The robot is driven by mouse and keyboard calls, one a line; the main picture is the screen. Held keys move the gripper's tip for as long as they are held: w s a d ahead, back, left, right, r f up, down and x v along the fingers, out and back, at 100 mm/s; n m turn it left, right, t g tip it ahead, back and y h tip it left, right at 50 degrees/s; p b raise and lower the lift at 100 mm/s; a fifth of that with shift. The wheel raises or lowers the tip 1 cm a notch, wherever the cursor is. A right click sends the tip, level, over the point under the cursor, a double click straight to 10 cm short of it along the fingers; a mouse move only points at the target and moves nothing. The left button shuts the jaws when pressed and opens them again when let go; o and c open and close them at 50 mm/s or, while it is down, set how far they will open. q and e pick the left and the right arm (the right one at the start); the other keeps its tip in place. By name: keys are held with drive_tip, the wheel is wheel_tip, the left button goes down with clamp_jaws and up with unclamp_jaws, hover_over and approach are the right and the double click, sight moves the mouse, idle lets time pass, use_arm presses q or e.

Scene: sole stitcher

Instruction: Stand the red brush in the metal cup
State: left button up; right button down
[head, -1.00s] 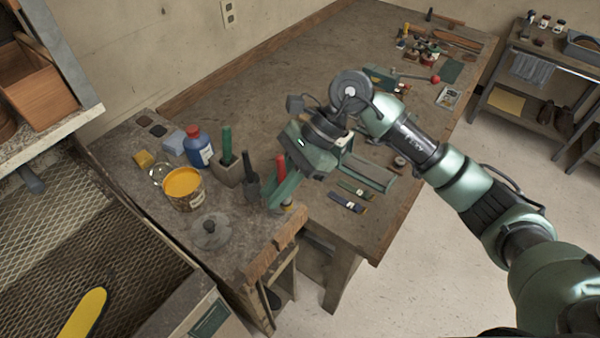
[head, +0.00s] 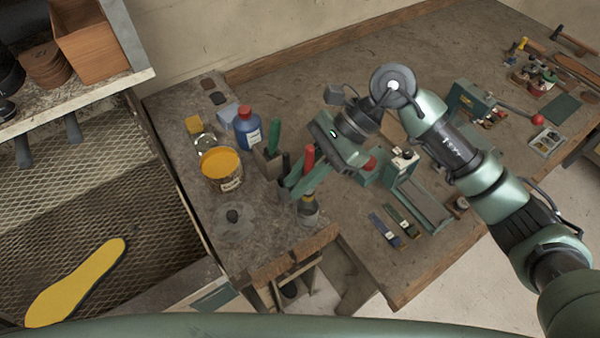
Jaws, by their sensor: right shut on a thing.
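My right gripper (head: 302,186) is shut on the red brush (head: 308,158). The brush is upright, its red handle above the fingers and its yellow-banded, grey lower end below them, near the front edge of the bench. Just left of the fingers, a dark cup (head: 284,196) holds a black-handled tool (head: 286,163); this may be the metal cup, and the gripper partly hides it. Behind it a square grey holder (head: 265,165) holds a green-handled brush (head: 273,137). I cannot tell whether the red brush touches the cup. My left gripper is not in view.
Left of the cups stand an open yellow tin (head: 221,170), a blue bottle (head: 247,130) and a glass jar (head: 204,143). A round lidded dish (head: 235,217) is in front. A green machine (head: 420,196) and small tools lie to the right. The bench's back middle is clear.

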sight(304, 198)
wheel_tip(304, 198, down, 7)
drive_tip(key=shift+f+b, duration=0.2)
drive_tip(key=shift+b, duration=0.7)
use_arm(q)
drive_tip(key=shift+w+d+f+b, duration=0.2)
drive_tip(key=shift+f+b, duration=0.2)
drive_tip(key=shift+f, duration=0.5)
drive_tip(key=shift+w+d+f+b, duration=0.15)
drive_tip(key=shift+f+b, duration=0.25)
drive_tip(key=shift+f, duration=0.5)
use_arm(e)
drive_tip(key=shift+f, duration=0.45)
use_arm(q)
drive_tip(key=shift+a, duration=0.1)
use_arm(e)
drive_tip(key=c, duration=1.3)
unclamp_jaws()
